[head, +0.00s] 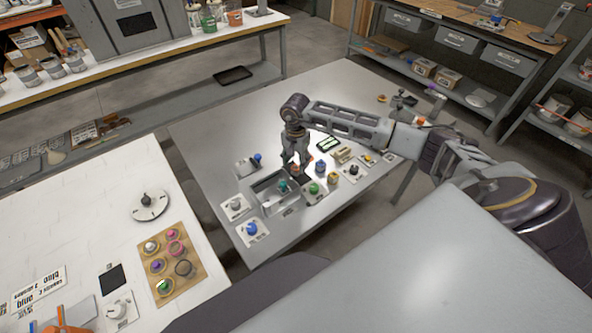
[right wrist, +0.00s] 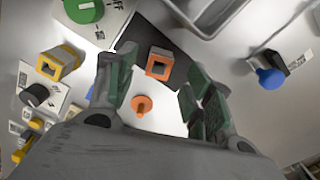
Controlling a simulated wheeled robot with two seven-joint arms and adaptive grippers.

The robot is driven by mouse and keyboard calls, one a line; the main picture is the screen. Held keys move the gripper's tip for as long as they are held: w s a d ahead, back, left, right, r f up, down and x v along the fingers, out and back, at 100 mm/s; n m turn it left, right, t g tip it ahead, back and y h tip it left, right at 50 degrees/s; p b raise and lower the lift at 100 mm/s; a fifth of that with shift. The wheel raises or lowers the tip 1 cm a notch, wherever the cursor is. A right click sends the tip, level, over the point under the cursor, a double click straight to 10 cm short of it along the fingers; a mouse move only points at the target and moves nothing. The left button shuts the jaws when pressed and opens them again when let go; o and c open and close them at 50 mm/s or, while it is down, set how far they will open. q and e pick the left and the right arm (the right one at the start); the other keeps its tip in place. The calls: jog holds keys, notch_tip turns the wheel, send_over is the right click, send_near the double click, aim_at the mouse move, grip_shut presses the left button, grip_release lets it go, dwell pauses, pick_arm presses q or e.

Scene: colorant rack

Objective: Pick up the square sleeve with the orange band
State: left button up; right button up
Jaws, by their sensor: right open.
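The square sleeve with the orange band (right wrist: 160,66) shows in the right wrist view on a dark patch of the bench, with its square opening facing up. My right gripper (right wrist: 158,82) is open, its two dark-padded fingers on either side of the sleeve in the picture. The sleeve appears apart from both fingers; its depth between them is hard to tell. In the head view my right gripper (head: 295,160) points down over the metal bench, and the sleeve is not clearly visible there. My left gripper is not in view.
An orange peg (right wrist: 142,104) stands close to the sleeve. A yellow square sleeve (right wrist: 58,62), a green knob (right wrist: 83,9) and a blue knob (right wrist: 269,76) are around it. A grey tray (head: 266,204) lies beside the gripper.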

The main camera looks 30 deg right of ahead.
aim_at(296, 168)
jog(key=shift+f+p, duration=0.4)
jog(key=shift+f, duration=1.5)
jog(key=shift+s, duration=0.1)
jog(key=shift+c, duration=0.4)
jog(key=c, duration=0.8)
